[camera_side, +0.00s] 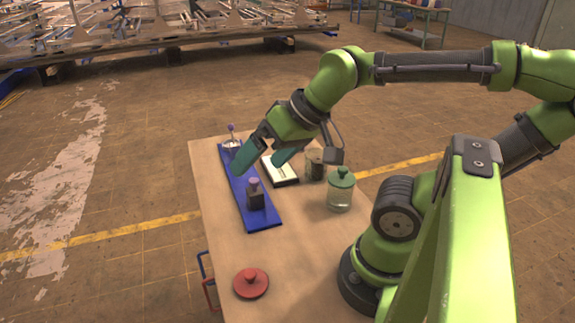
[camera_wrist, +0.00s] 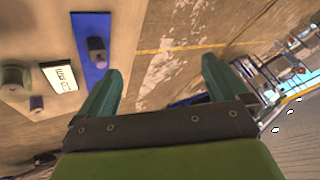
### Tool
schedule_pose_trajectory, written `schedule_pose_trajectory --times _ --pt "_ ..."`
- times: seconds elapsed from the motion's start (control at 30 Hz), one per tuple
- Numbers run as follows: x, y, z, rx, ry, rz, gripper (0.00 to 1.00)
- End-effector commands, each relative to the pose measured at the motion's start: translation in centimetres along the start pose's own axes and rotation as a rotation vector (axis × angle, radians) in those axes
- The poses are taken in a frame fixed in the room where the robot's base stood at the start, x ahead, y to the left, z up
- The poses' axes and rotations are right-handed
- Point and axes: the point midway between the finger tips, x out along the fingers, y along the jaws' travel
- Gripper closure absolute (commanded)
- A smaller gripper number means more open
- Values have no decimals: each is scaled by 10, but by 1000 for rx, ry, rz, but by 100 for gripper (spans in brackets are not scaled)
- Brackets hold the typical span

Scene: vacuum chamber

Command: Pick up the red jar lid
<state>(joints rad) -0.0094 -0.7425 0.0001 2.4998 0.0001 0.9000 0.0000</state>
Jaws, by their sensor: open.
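The red jar lid (camera_side: 251,283) lies flat on the table near its front edge in the side view, with a round knob on top. I cannot make it out in the wrist view. My gripper (camera_side: 265,163) is open and empty, above the far part of the table over the blue strip, well away from the lid. Its two teal fingers are spread apart in the wrist view (camera_wrist: 163,85).
Table around the lid is clear.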

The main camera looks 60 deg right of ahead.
Motion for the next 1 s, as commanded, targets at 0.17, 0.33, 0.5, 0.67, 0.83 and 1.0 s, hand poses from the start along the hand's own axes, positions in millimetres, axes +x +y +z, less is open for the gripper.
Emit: schedule_pose_trajectory --times 0.17,0.33,0.5,0.67,0.83,1.0 --pt "28 -16 13 -105 -149 32 0" --pt "61 -36 35 -375 -384 98 0" --pt "82 -49 53 -639 -573 139 0" --pt "82 -50 53 -780 -643 150 0" --pt "99 -39 67 -793 -655 148 0" --pt "129 -26 86 -791 -655 148 0"
